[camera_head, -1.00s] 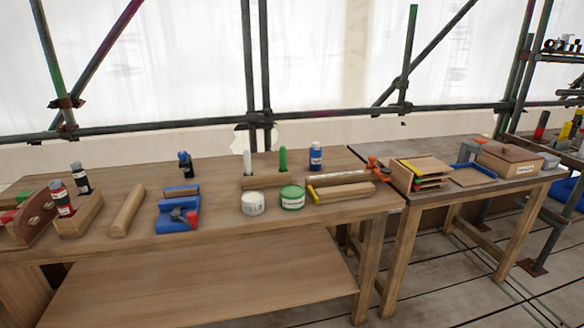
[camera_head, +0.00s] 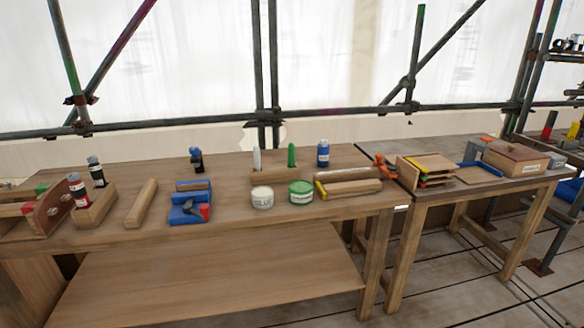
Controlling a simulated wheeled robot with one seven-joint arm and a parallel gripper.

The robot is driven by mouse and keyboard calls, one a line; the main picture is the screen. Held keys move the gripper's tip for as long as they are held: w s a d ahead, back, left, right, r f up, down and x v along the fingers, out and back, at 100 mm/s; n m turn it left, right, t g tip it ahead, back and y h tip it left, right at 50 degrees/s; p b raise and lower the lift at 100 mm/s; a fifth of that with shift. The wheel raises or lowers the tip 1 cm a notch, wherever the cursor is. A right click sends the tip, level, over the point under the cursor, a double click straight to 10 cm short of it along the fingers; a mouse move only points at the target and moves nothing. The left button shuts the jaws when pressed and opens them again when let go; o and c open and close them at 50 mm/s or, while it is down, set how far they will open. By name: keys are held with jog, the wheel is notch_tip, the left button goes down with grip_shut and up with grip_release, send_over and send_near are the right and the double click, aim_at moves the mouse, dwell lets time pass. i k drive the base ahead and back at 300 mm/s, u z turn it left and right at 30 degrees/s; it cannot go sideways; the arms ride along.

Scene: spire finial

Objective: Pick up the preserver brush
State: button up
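A green upright handle (camera_head: 291,155), which looks like the preserver brush, stands in a low wooden holder (camera_head: 268,180) at the back of the long workbench. A white upright handle (camera_head: 257,159) stands in the same holder, to its left. The lower ends of both are hidden in the holder. A green tin (camera_head: 301,192) with a white label stands in front of the holder. Its label is too small to read. A white tin (camera_head: 262,197) marked GLUE stands left of it. My gripper is not in view.
A blue bottle (camera_head: 323,153) stands right of the handles. A clamp with an orange end (camera_head: 384,166) lies near the bench's right end. A blue tool (camera_head: 189,208) and a wooden bar (camera_head: 141,203) lie to the left. The second table (camera_head: 470,188) stands at the right.

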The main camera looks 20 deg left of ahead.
aim_at(291, 147)
jog(key=z, duration=0.05)
jog(key=k, duration=0.4)
jog(key=u, duration=0.7)
jog(key=i, duration=2.6)
jog(key=z, duration=0.15)
